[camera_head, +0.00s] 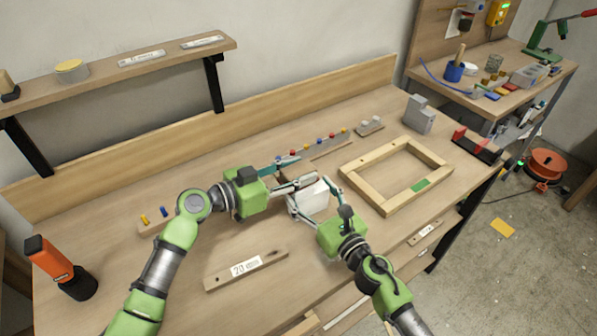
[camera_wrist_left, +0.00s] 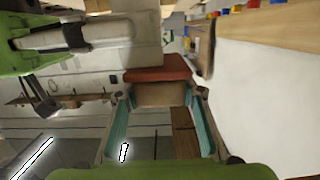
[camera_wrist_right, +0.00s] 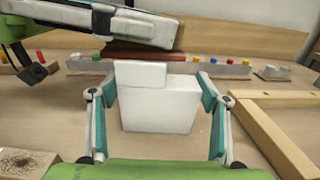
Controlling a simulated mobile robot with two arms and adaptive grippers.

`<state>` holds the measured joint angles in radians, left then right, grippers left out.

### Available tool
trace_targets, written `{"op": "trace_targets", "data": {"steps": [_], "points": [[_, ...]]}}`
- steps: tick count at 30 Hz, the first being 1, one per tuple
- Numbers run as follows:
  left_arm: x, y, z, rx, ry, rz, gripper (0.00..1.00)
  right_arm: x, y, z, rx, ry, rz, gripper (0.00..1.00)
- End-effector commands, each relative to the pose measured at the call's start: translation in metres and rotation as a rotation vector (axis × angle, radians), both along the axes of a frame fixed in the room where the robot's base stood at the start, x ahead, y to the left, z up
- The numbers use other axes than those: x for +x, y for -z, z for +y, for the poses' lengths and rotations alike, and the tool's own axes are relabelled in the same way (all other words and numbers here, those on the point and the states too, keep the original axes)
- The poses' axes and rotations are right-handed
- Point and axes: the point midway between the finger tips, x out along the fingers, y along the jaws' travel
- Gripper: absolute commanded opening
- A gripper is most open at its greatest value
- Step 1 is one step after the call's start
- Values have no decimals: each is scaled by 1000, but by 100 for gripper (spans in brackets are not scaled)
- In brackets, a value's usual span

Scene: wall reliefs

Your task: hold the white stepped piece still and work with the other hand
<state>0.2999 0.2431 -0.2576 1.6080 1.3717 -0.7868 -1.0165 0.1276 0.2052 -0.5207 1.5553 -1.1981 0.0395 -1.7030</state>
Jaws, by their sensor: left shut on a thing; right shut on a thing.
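The white stepped piece (camera_head: 308,202) stands upright near the middle of the bench; its step shows in the right wrist view (camera_wrist_right: 160,105). My right gripper (camera_head: 313,190) is shut on it, one finger on each side. My left gripper (camera_head: 300,172) is above and behind it, shut on a red-brown block with a tan face (camera_wrist_left: 158,76). This block also shows in the right wrist view (camera_wrist_right: 147,53), just behind the top of the white piece. I cannot tell whether the two touch. In the head view the grippers largely hide the block.
A wooden frame (camera_head: 430,199) lies to the right. A rail with coloured pegs (camera_head: 325,150) runs behind the grippers. A board marked 20 (camera_head: 247,270) lies in front, an orange tool (camera_head: 48,258) stands at left, and a grey block (camera_head: 418,115) stands at back right.

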Motion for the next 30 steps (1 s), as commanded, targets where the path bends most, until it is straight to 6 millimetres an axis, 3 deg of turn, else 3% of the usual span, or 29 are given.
{"op": "trace_targets", "data": {"steps": [13, 29, 30], "points": [[0, -43, 0, 1, 1, -4, 12, 0, 0, 0, 1, 0, 1, 43], [0, -49, 0, -1, 0, -2, 12, 0, 0, 0, 1, 0, 1, 43], [0, -49, 0, -1, 0, -2, 12, 0, 0, 0, 1, 0, 1, 72]]}}
